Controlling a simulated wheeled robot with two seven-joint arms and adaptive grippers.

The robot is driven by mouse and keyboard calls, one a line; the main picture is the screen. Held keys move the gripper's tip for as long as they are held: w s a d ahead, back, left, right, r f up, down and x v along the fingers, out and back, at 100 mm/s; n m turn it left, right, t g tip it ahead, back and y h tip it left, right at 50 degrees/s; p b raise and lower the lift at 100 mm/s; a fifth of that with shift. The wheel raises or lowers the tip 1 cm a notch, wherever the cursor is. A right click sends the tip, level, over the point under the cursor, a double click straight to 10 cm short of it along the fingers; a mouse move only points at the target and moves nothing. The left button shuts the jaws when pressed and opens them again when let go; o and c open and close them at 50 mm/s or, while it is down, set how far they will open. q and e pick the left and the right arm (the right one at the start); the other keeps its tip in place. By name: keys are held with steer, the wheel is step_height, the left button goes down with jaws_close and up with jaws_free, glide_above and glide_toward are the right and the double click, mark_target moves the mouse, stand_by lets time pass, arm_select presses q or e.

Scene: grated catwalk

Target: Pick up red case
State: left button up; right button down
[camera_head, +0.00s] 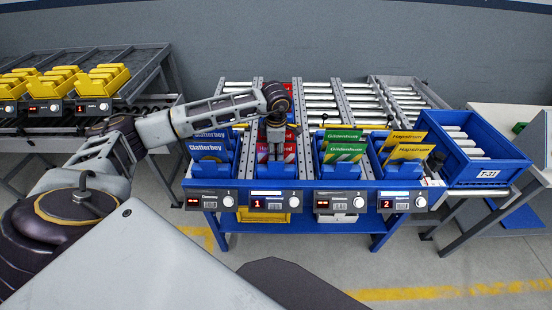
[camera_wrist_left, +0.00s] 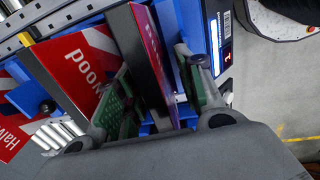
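My left gripper (camera_head: 275,152) reaches down into the second slot of the blue rack (camera_head: 310,192). Red cases (camera_head: 290,146) stand in that slot, partly hidden behind the gripper. In the left wrist view, one red case with a dark edge (camera_wrist_left: 153,50) stands between the two green-padded fingers of the left gripper (camera_wrist_left: 160,95). A gap shows between this case and the right-hand finger, so the gripper looks open around it. Another red case with white lettering (camera_wrist_left: 85,58) stands to the left, outside the fingers. My right gripper is not in view.
Blue cases (camera_head: 209,146) stand in the slot to the left, green cases (camera_head: 343,147) and yellow cases (camera_head: 408,147) to the right. A blue bin (camera_head: 478,168) marked T-31 sits at the rack's right end. A yellow-bin rack (camera_head: 140,75) stands at the left.

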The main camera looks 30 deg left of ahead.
arm_select(q)
steer(key=shift+f, duration=0.1)
steer(key=shift+c, duration=0.5)
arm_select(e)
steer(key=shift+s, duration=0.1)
arm_select(q)
jaws_close()
